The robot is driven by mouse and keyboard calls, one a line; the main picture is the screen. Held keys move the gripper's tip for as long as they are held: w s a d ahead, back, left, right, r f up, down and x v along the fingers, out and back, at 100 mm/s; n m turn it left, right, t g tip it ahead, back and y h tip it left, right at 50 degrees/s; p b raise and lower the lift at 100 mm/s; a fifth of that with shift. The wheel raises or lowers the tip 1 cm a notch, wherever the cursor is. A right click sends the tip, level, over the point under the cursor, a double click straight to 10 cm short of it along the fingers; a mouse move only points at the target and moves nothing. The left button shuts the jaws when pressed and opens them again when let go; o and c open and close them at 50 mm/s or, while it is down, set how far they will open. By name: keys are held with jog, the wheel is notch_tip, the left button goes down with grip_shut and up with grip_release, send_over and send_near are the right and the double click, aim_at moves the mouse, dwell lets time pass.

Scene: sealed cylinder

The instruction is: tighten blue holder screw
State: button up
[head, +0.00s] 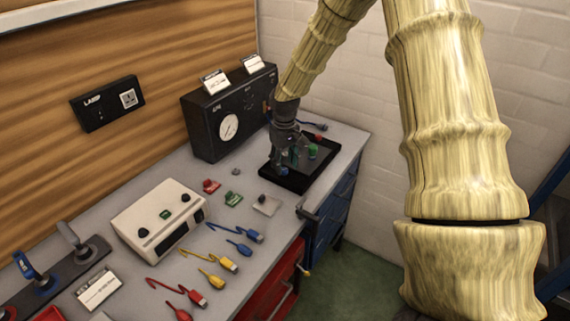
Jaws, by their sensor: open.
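My gripper (292,156) points down over the black tray (297,184) at the right end of the bench. Its fingers are small and dark here, and it is open. A small blue piece (283,171) shows just below and left of the fingers; I cannot tell whether it is the blue holder's screw or whether the fingers touch it. A green piece (312,151) and a red piece (319,138) stand in the tray to the right of my gripper. The gripper hides part of the tray's contents.
A black gauge box (230,116) stands against the wall left of the tray. Small red (211,186) and green (233,198) blocks and a grey plate (268,206) lie in front. A white box (157,217) and several coloured cables fill the nearer bench.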

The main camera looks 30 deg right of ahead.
jog(key=shift+w+a+f, duration=0.15)
jog(key=shift+a+f, duration=0.05)
jog(key=shift+f, duration=0.55)
jog(key=shift+d+f, duration=0.15)
jog(key=shift+f, duration=0.2)
jog(key=shift+r, duration=0.1)
grip_shut()
